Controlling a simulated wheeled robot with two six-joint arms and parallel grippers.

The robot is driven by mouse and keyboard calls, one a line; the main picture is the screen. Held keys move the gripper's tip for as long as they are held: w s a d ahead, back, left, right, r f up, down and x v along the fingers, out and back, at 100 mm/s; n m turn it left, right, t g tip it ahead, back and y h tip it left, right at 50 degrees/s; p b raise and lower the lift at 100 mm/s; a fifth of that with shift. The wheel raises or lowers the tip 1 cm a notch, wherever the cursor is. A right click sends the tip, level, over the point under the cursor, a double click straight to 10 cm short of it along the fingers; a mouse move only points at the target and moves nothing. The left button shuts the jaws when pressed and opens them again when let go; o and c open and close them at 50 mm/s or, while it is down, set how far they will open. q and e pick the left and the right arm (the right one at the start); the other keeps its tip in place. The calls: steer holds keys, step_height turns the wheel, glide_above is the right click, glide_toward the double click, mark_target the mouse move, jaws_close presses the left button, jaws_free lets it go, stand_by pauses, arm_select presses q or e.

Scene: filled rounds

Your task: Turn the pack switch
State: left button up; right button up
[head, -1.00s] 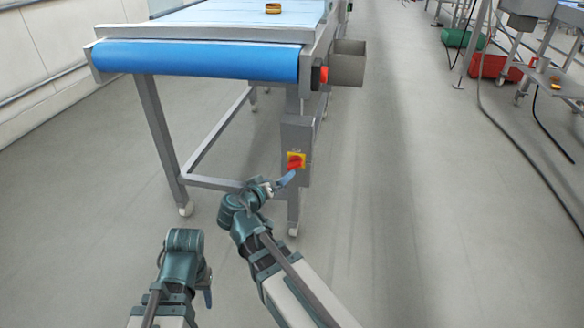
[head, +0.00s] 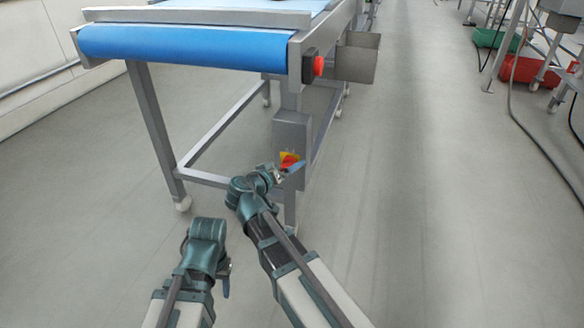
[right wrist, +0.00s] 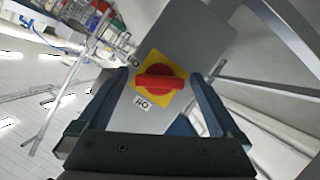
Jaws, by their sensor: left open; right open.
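The pack switch (head: 289,159) is a red rotary knob on a yellow plate, on a grey box (head: 291,128) on the conveyor's leg. In the right wrist view the red knob (right wrist: 160,82) lies ahead between my fingers, its bar roughly level, with small labels on the box above and below the yellow plate. My right gripper (head: 287,170) is open in front of the switch and partly covers it in the head view; its fingers (right wrist: 161,88) stand either side of the knob, and I cannot tell whether they touch it. My left gripper (head: 225,278) hangs low at the left, away from the switch.
A conveyor with a blue belt (head: 185,46) stands ahead, with a red button (head: 318,66) and a grey bin (head: 357,58) on its right side. Red (head: 528,72) and green crates and cables lie at the far right. The floor right of the conveyor is clear.

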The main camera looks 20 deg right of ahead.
steer(key=c, duration=1.4)
steer(key=shift+n, duration=0.3)
steer(key=shift+f+n+h+b, duration=0.1)
steer(key=shift+n+h+b, duration=0.3)
steer(key=shift+b, duration=0.15)
steer(key=shift+n+h+b, duration=0.7)
steer(key=shift+n+b, duration=0.3)
steer(key=shift+n, duration=0.3)
steer(key=shift+g, duration=0.3)
steer(key=o, duration=1.4)
steer(key=shift+a, duration=0.1)
